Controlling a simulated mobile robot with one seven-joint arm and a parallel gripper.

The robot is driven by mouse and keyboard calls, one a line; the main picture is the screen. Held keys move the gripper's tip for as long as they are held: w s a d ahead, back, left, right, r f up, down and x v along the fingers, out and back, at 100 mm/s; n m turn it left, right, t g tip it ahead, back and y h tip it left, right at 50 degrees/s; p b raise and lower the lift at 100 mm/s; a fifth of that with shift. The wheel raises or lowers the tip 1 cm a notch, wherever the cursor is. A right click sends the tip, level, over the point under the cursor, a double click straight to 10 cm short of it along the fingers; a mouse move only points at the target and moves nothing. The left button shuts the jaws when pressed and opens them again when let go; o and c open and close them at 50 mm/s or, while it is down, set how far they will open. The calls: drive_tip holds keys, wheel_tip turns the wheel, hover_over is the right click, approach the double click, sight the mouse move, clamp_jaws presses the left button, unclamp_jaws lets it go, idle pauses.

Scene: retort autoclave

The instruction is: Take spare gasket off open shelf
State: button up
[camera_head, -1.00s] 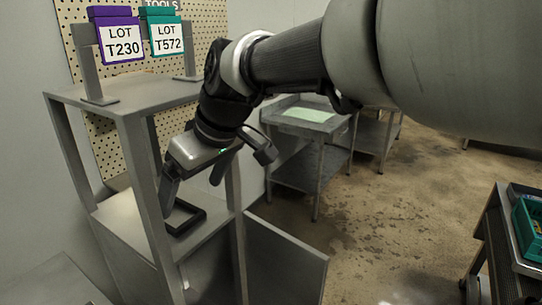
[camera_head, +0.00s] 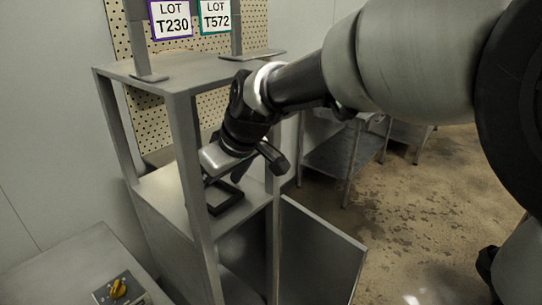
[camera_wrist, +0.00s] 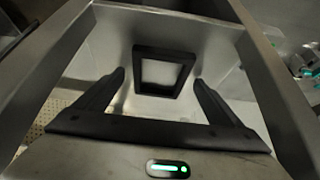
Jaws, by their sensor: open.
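The spare gasket is a black square frame with an open middle. It lies flat on the middle shelf of the grey open shelf unit (camera_head: 165,196), where its near side (camera_head: 228,206) shows in the head view. In the wrist view the gasket (camera_wrist: 164,52) lies ahead, between and beyond the fingertips. My gripper (camera_head: 222,180) reaches into the bay just above the gasket. In the wrist view my gripper (camera_wrist: 159,78) is open with nothing between its fingers. A front post partly hides the gripper in the head view.
Shelf posts (camera_head: 192,190) stand close to my gripper, and the top board (camera_head: 165,78) lies above the bay. A grey panel (camera_head: 318,255) stands at the lower right. Another metal table (camera_head: 335,160) stands behind.

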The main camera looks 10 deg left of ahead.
drive_tip(key=shift+c, duration=0.3)
drive_tip(key=c, duration=1.1)
drive_tip(key=shift+r, duration=0.15)
